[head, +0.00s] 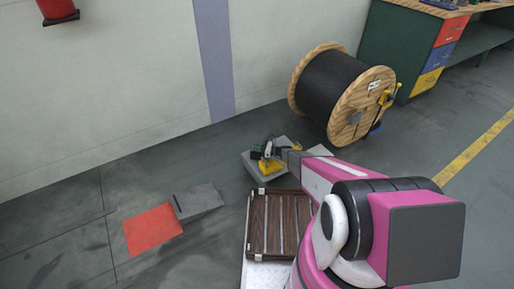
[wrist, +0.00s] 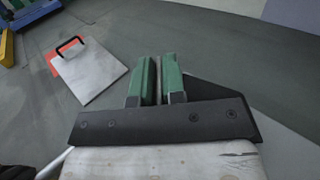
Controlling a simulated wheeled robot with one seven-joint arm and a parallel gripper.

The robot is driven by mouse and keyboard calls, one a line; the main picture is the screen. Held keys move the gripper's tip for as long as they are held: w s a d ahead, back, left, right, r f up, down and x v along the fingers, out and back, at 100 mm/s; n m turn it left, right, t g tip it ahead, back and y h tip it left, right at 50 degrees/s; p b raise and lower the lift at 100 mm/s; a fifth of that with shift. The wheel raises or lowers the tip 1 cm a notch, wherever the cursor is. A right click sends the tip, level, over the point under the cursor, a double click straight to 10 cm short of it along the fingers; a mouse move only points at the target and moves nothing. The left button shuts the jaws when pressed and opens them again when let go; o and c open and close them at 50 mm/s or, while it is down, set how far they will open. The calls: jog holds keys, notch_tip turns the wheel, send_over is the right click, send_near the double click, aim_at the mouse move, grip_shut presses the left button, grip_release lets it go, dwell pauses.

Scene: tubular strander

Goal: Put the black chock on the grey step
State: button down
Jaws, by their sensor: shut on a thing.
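My gripper (head: 262,153) is over a low grey platform (head: 250,170) in front of the wall. Its green fingers (wrist: 156,80) are close together in the wrist view. A dark wedge, which looks like the black chock (wrist: 222,92), shows beside and behind the right finger. The fingers and palm hide most of it, and in the head view I cannot make it out clearly. The grey step (head: 200,201) appears to be the low block to the left on the floor. In the wrist view it (wrist: 90,75) shows a black handle at its far edge.
A yellow object (head: 269,167) is on the platform beneath my gripper. A red mat (head: 152,230) lies beside the step. A large cable drum (head: 340,95) stands behind to the right, near a green workbench (head: 400,40). A brown slatted case (head: 278,225) is nearer. Floor between platform and step is clear.

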jog(key=shift+f, duration=0.5)
dwell(0.5)
jog(key=c, duration=1.1)
grip_release()
jog(key=shift+d, duration=0.1)
